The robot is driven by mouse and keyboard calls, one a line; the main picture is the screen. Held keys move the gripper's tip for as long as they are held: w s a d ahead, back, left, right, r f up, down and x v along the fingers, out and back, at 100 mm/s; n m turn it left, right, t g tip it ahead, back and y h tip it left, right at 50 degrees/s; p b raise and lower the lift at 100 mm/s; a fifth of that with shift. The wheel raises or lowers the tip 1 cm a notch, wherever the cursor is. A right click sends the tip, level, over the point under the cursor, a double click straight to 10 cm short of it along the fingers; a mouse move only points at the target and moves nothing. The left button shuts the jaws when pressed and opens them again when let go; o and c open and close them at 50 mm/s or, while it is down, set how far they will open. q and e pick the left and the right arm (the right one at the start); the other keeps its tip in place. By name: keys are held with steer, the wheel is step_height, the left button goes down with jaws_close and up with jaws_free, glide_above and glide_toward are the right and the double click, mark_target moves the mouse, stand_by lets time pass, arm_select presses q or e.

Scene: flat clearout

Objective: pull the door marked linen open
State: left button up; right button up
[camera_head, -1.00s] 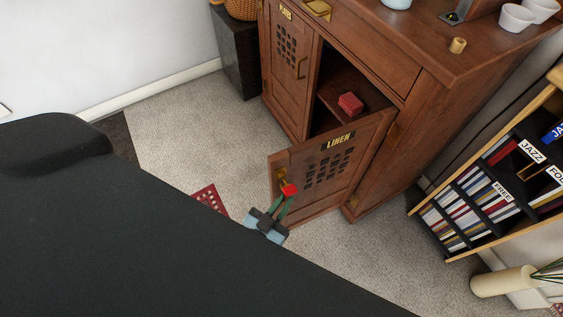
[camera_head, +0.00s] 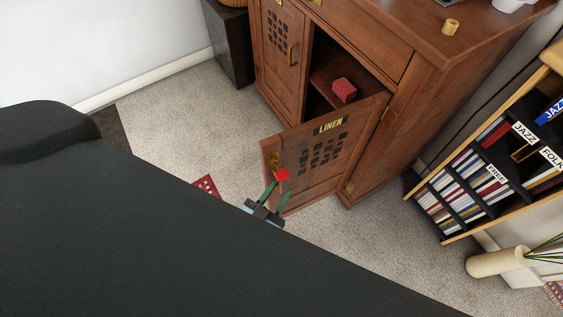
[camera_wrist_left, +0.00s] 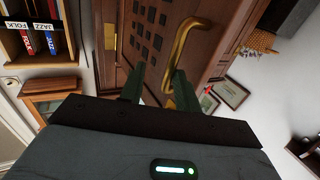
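The wooden door marked LINEN (camera_head: 318,155) stands swung out from the cabinet, with its inside shelf showing. Its brass handle (camera_wrist_left: 188,42) curves down towards my left gripper in the left wrist view. My left gripper (camera_head: 278,190) is at the door's free edge, by the handle. Its two green fingers (camera_wrist_left: 157,82) are apart, and the handle's lower end shows close to the right finger. I cannot tell whether they touch. A small red piece (camera_head: 282,175) shows at the fingertips. My right gripper is not in view.
A red box (camera_head: 344,89) sits on the shelf inside the cabinet (camera_head: 400,150). A second, shut door (camera_head: 281,50) is at the left. A record shelf (camera_head: 480,185) stands to the right. Carpet (camera_head: 185,125) is clear left of the door; a red patterned piece (camera_head: 207,186) lies there.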

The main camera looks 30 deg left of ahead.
arm_select(q)
steer(key=s, duration=0.6)
steer(key=shift+s+a, duration=0.2)
steer(key=shift+a, duration=0.05)
